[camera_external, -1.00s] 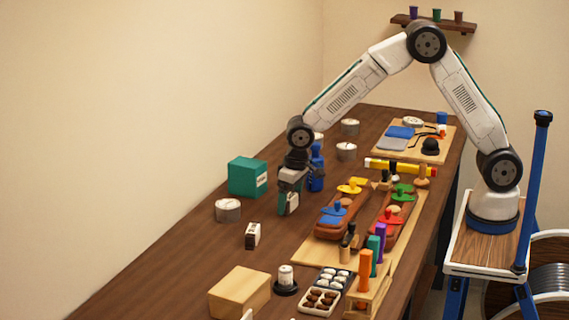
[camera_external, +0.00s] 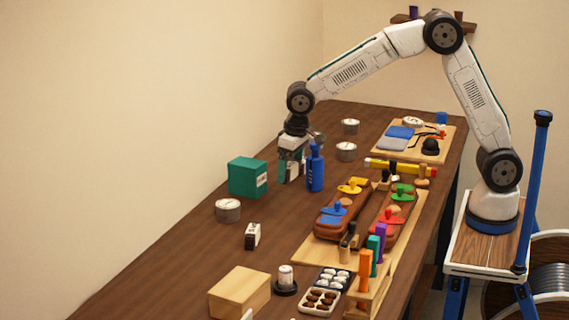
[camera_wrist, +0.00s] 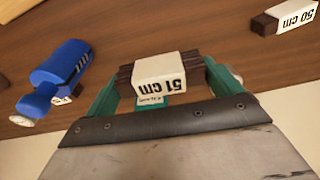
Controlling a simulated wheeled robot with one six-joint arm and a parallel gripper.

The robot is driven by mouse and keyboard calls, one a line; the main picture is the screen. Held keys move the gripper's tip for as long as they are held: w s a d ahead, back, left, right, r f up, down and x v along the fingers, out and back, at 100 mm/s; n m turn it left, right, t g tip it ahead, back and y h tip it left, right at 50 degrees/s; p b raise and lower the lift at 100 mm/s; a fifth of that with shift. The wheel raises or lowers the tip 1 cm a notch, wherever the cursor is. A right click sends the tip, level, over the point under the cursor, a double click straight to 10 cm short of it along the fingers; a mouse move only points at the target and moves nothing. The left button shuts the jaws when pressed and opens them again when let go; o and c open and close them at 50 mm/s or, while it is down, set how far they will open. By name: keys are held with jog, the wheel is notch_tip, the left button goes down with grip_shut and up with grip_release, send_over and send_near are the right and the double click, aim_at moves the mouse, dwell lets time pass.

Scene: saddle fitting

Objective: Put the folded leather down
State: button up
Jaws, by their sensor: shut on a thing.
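My gripper (camera_external: 291,171) is shut on the folded leather, a dark brown bundle with a white band reading "51 cm" (camera_wrist: 166,74). In the wrist view its brown ends show between the two green fingers. In the external view the gripper is over the far left of the table, just behind and left of the blue bottle (camera_external: 316,170). The fingers mostly hide the leather there, and I cannot tell whether it touches the table. A second folded bundle, banded "50 cm" (camera_wrist: 291,16), lies apart on the table, also seen in the external view (camera_external: 252,236).
A teal box (camera_external: 242,178) stands left of my gripper. Several round tins stand about, one beyond the bottle (camera_external: 346,152) and one nearer (camera_external: 228,211). A board (camera_external: 310,250) with clamped leather pieces lies right. Bare tabletop shows between the teal box and bottle.

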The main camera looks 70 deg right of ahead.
jog(key=s+a+r+n, duration=0.1)
jog(key=s+a+n, duration=0.2)
jog(key=s+a, duration=0.75)
jog(key=s+a+n+y, duration=0.1)
jog(key=s+a+n, duration=0.3)
jog(key=a, duration=1.1)
jog(key=s+a+r+n, duration=0.1)
jog(key=s+a+n, duration=0.1)
jog(key=s+a, duration=0.9)
send_over(255, 280)
jog(key=shift+s+d+f+n+g, duration=0.35)
jog(key=shift+s+f+n, duration=0.1)
jog(key=shift+f, duration=0.2)
jog(key=shift+w+a, duration=0.2)
jog(key=shift+w, duration=0.05)
jog(key=shift+f, duration=1.7)
jog(key=shift+f, duration=0.1)
jog(key=o, duration=0.8)
jog(key=shift+f, duration=0.1)
notch_tip(255, 280, up, 12)
jog(key=s+d, duration=0.1)
jog(key=shift+s+d, duration=0.15)
